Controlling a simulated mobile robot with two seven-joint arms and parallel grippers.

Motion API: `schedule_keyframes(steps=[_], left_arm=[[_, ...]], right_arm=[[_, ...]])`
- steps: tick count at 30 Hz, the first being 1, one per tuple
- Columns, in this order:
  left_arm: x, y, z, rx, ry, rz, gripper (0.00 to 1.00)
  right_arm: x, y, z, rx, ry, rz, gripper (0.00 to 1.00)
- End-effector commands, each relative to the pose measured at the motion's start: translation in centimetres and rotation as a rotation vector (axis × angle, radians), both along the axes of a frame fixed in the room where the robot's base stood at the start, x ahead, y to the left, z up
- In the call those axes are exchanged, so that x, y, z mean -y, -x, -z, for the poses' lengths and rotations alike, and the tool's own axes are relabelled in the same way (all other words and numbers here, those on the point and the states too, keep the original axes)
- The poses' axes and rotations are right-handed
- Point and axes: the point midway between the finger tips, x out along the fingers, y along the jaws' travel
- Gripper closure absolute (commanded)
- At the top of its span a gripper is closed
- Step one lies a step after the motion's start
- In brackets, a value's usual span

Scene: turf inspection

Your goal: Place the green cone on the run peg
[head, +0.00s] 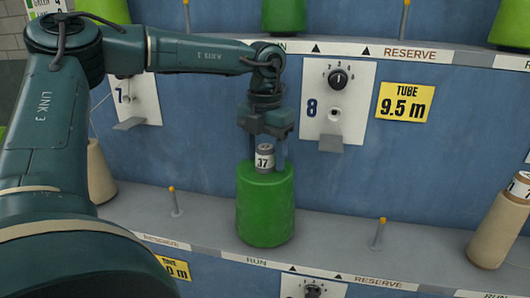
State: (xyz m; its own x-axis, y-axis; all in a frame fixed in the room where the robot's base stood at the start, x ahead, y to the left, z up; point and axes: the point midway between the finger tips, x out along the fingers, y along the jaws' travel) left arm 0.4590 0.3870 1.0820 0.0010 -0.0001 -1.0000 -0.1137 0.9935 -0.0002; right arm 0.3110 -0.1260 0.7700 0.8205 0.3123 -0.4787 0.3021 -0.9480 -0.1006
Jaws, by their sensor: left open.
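The green cone (265,210) stands upright on the lower ledge, above a RUN label (257,260). A grey tube end marked 37 (265,160) sticks out of its top. Any peg under the cone is hidden by it. My left gripper (267,158) points down from above, open, with one finger on each side of the tube end. I cannot tell whether a finger touches it. A bare orange-tipped peg (174,203) stands left of the cone above a RESERVE label, and another bare peg (379,235) stands to the right above a RESERVE label. My right gripper is not in view.
A tilted beige cone (500,225) stands at the right of the ledge and another beige cone (100,175) at the left. Panel 8 (335,100) with a dial and a yellow 9.5 m sign (405,102) are on the blue wall. Green cones (283,15) stand on the upper shelf.

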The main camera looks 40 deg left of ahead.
Motion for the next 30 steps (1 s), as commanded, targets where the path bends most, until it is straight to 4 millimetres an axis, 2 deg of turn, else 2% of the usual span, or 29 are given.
schedule_keyframes(steps=[5,15,21,30], left_arm=[[0.0,-0.1,-1.1,0.003,-0.001,0.0,0.39],[0.0,-0.1,-8.2,0.004,-0.001,0.0,0.39],[0.0,-0.1,-11.3,0.002,-0.001,0.0,0.39],[0.0,0.0,-12.3,0.0,0.001,0.001,0.39]], right_arm=[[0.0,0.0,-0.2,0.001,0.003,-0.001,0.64],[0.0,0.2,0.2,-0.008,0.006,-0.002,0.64],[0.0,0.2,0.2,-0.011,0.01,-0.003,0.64],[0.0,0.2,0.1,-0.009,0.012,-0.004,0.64]])
